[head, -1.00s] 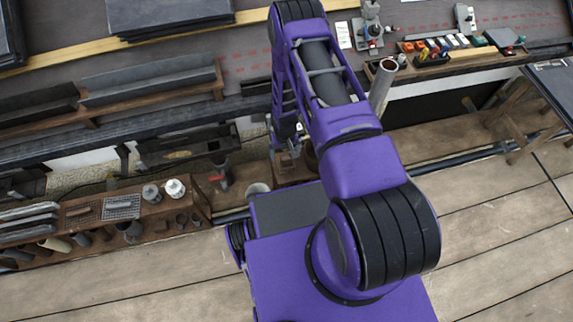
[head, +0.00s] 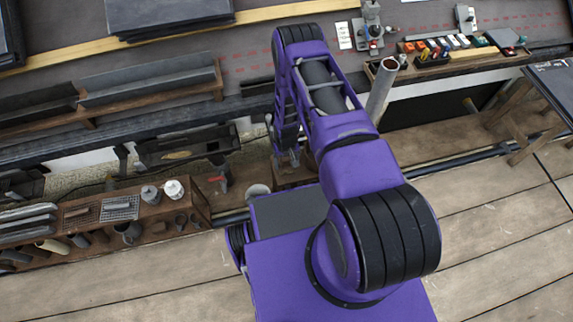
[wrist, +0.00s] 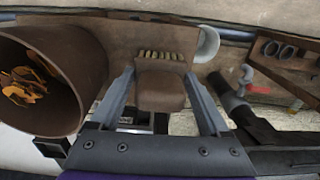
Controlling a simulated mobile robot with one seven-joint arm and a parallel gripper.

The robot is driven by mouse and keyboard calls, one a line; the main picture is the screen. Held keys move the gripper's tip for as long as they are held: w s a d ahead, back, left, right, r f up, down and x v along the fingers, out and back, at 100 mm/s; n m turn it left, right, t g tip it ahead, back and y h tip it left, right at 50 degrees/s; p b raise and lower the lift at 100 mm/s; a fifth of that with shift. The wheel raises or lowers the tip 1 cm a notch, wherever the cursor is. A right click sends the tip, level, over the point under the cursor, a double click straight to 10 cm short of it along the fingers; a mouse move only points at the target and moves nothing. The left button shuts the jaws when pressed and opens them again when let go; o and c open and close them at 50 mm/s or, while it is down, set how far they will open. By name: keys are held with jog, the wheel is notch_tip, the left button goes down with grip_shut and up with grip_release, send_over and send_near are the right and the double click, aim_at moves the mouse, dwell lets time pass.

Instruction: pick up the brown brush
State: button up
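A brown brush (wrist: 160,90) with a row of pale bristles (wrist: 160,55) shows in the middle of the wrist view, on a brown wooden surface (wrist: 110,32). My gripper (wrist: 159,75) is open, with one finger on each side of the brown block of the brush. Whether the fingers touch it I cannot tell. In the head view my gripper (head: 289,155) hangs low over a small wooden stand (head: 292,178) beside the bench, and the brush cannot be made out there.
A large brown round container (wrist: 75,75) with orange pieces inside stands close left of my gripper. A pale round rim (wrist: 207,45) and a red-handled tool (wrist: 245,76) are to the right. A wooden rack (head: 150,215) with pots stands left in the head view.

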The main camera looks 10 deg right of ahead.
jog(key=c, duration=0.5)
jog(key=shift+r, duration=0.1)
notch_tip(320, 180, up, 10)
jog(key=shift+f+p, duration=0.1)
jog(key=shift+p, duration=0.85)
